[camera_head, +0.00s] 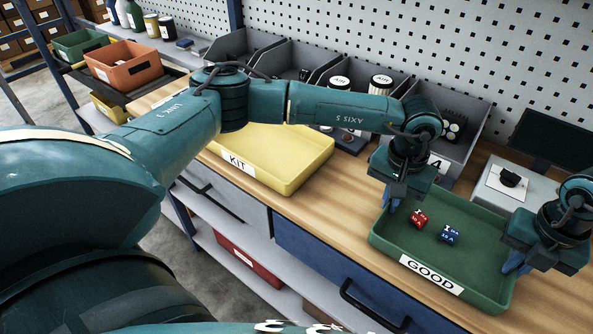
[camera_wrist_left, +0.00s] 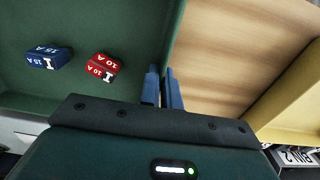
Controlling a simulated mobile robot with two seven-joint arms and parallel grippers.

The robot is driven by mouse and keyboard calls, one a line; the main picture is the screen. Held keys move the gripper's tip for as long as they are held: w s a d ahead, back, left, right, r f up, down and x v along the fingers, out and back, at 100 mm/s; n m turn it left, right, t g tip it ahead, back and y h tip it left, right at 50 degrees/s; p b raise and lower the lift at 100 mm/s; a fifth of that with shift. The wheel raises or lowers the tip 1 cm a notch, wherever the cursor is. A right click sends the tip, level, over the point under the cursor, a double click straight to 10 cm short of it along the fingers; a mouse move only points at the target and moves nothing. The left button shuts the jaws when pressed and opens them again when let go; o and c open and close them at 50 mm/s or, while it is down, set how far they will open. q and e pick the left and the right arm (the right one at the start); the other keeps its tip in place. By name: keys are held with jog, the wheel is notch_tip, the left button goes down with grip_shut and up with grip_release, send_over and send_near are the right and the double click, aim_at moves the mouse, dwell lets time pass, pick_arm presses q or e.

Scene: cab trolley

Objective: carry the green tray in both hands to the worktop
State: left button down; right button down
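The green tray (camera_head: 388,243), labelled GOOD, is at the right end of the wooden worktop and looks level. A red block (camera_head: 419,219) and a blue block (camera_head: 449,235) lie inside it, apart from each other. My left gripper (camera_head: 392,197) is at the tray's left wall. In the left wrist view its blue fingers (camera_wrist_left: 163,88) stand close together on either side of the tray's wall (camera_wrist_left: 172,40), shut on it. My right gripper (camera_head: 516,263) is at the right wall, with its fingers close about the rim. Whether the tray's underside touches the worktop is hidden.
A yellow KIT tray (camera_head: 285,180) stands on the worktop (camera_head: 345,212) to the left, with bare wood between the trays. Grey bins (camera_head: 460,110) line the back. A grey box (camera_head: 512,185) and a dark screen (camera_head: 552,140) stand behind the green tray.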

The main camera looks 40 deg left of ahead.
pick_arm(q)
jog(key=shift+f, duration=0.5)
pick_arm(e)
jog(key=shift+f, duration=0.5)
pick_arm(q)
jog(key=c, duration=1.6)
grip_release()
jog(key=shift+r, duration=0.1)
pick_arm(e)
jog(key=c, duration=1.6)
grip_release()
jog(key=shift+r, duration=0.1)
jog(key=shift+r, duration=0.2)
pick_arm(q)
notch_tip(320, 180, up, 12)
pick_arm(e)
notch_tip(320, 180, up, 12)
jog(key=shift+f, duration=0.2)
pick_arm(q)
jog(key=shift+s, duration=0.1)
pick_arm(e)
jog(key=shift+s, duration=0.1)
